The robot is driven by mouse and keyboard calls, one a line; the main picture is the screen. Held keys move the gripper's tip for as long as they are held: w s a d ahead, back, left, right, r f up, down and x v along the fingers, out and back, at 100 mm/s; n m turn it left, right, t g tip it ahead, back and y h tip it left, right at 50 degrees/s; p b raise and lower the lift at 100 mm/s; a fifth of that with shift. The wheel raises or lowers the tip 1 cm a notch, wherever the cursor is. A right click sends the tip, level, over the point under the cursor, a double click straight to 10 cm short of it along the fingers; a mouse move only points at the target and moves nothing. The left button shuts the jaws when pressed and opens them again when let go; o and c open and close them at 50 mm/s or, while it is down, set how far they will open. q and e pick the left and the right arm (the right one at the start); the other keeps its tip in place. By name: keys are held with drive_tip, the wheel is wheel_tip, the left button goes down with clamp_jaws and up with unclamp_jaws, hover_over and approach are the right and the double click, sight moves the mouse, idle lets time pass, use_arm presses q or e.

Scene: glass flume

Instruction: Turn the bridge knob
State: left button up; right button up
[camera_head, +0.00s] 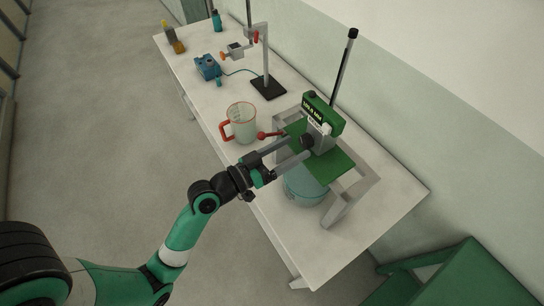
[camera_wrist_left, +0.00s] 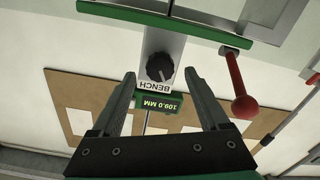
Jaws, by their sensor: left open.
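The black bridge knob (camera_head: 308,141) sits on a grey block labelled BENCH, below a green readout box (camera_head: 325,112) on a green bridge plate (camera_head: 337,163). In the left wrist view the knob (camera_wrist_left: 159,66) shows whole, with a light pointer mark, and the readout (camera_wrist_left: 152,105) shows 109.0 MM upside down. My left gripper (camera_head: 297,148) is open and empty. In the wrist view its two fingertips (camera_wrist_left: 160,79) lie to either side of the knob, with gaps on both sides. I cannot tell whether they reach around it in depth. My right gripper is out of view.
A red ball-ended lever (camera_wrist_left: 240,96) sticks out beside the bridge, close to one finger. A jug with a red handle (camera_head: 241,120), a clamp stand (camera_head: 268,86) and a blue box (camera_head: 207,67) stand farther along the white bench (camera_head: 190,88). A dark rod rises behind the bridge.

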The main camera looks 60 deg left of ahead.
use_arm(q)
drive_tip(key=s+b, duration=0.1)
drive_tip(key=s, duration=0.7)
drive_tip(key=shift+s, duration=0.25)
idle(1.5)
